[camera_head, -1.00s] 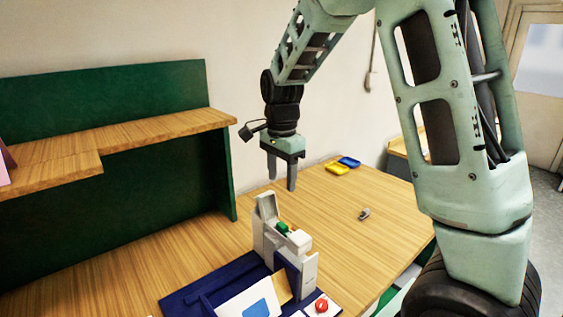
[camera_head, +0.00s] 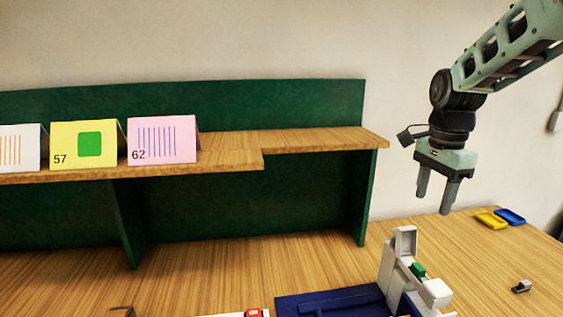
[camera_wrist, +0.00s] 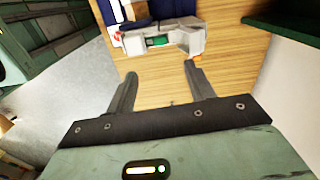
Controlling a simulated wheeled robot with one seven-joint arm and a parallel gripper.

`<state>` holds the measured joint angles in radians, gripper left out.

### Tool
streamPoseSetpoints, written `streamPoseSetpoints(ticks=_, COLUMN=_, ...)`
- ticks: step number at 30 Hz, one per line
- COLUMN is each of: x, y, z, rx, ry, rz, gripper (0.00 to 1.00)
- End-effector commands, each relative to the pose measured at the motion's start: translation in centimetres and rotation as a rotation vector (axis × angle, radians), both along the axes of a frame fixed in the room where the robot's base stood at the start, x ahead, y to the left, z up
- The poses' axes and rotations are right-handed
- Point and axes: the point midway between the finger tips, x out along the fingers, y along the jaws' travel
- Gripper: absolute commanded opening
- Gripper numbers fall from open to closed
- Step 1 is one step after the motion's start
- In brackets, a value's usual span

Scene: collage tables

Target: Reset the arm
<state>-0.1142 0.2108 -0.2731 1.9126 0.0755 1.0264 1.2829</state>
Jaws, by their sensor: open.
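My gripper (camera_head: 434,194) hangs at the right of the head view with its two fingers pointing down, open and empty. It is above the table and clear of everything on it. The wrist view also shows the open fingers (camera_wrist: 157,90), apart, with bare table between them. A white and grey device (camera_head: 402,262) with a green part stands below and left of my gripper, on the table. The same device (camera_wrist: 190,42) shows beyond the fingertips in the wrist view.
A green shelf unit with a wooden ledge (camera_head: 230,159) stands at the back left. It holds folded cards, among them a yellow one (camera_head: 68,158) and a pink one (camera_head: 180,146). A blue base (camera_head: 300,306), yellow tray (camera_head: 490,220), blue tray (camera_head: 511,216) and small grey object (camera_head: 521,287) are on the table.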

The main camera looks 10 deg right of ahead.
Motion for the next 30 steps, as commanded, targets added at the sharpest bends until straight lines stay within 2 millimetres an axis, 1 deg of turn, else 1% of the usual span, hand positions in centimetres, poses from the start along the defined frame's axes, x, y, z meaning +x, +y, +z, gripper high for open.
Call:
streamPoseSetpoints(ticks=1, x=-0.6, y=1.8, z=-0.9, rx=0.011, ry=-0.001, rz=0.083, gripper=0.54)
streamPoseSetpoints(ticks=2, x=-1.0, y=3.0, z=-1.4, rx=0.018, ry=-0.002, rz=0.15, gripper=0.54)
streamPoseSetpoints(ticks=5, x=-3.5, y=8.4, z=-3.7, rx=0.044, ry=-0.012, rz=0.457, gripper=0.54)
streamPoseSetpoints(ticks=6, x=-4.9, y=10.8, z=-4.7, rx=0.054, ry=-0.018, rz=0.604, gripper=0.54)
streamPoseSetpoints(ticks=8, x=-7.5, y=14.1, z=-6.2, rx=0.065, ry=-0.027, rz=0.835, gripper=0.54)
streamPoseSetpoints(ticks=9, x=-9.4, y=16.1, z=-7.2, rx=0.069, ry=-0.034, rz=0.991, gripper=0.54)
streamPoseSetpoints(ticks=11, x=-12.5, y=18.7, z=-8.7, rx=0.072, ry=-0.044, rz=1.223, gripper=0.54)
streamPoseSetpoints(ticks=12, x=-14.5, y=20.0, z=-9.7, rx=0.07, ry=-0.05, rz=1.372, gripper=0.54)
streamPoseSetpoints(ticks=13, x=-16.0, y=20.9, z=-10.4, rx=0.068, ry=-0.054, rz=1.479, gripper=0.54)
streamPoseSetpoints(ticks=15, x=-19.2, y=22.2, z=-11.9, rx=0.058, ry=-0.06, rz=1.706, gripper=0.54)
streamPoseSetpoints(ticks=18, x=-22.6, y=23.1, z=-13.4, rx=0.042, ry=-0.065, rz=1.954, gripper=0.54)
streamPoseSetpoints(ticks=21, x=-24.5, y=23.3, z=-14.3, rx=0.031, ry=-0.065, rz=2.096, gripper=0.54)
streamPoseSetpoints(ticks=24, x=-25.2, y=23.4, z=-14.5, rx=0.025, ry=-0.066, rz=2.152, gripper=0.54)
streamPoseSetpoints(ticks=30, x=-25.2, y=23.4, z=-14.5, rx=0.026, ry=-0.066, rz=2.155, gripper=0.54)
